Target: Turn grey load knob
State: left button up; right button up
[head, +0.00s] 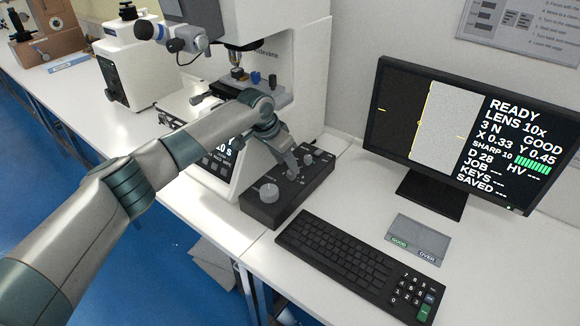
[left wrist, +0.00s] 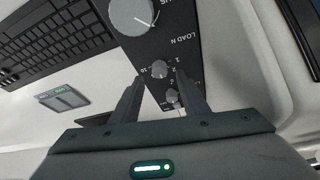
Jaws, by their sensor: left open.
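The grey load knob (left wrist: 160,69) sits on the dark control box under the label "LOAD N", with small numbers around it. In the left wrist view it shows between and just beyond the two fingertips of my left gripper (left wrist: 160,88), which is open. I cannot tell whether the fingers touch the knob. In the head view my left gripper (head: 291,170) reaches down over the control box (head: 280,206) and partly hides its small knobs. My right gripper is not in view.
A larger grey knob (head: 269,193) and another small knob (left wrist: 173,97) are on the same box. The hardness tester (head: 295,75) stands behind. A keyboard (head: 350,260), a grey pad (head: 418,240) and a monitor (head: 440,130) reading "3 N" are to the right.

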aim_at(290, 173)
pick_arm(q)
jog(key=x, duration=0.2)
jog(key=shift+d+f, duration=0.15)
jog(key=shift+f, duration=0.05)
jog(key=shift+x, duration=0.85)
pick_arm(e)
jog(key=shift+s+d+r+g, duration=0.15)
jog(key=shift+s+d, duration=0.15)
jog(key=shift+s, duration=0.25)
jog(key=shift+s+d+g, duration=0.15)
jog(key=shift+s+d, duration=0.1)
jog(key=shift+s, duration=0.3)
pick_arm(q)
jog(key=shift+c, duration=0.6)
grip_shut()
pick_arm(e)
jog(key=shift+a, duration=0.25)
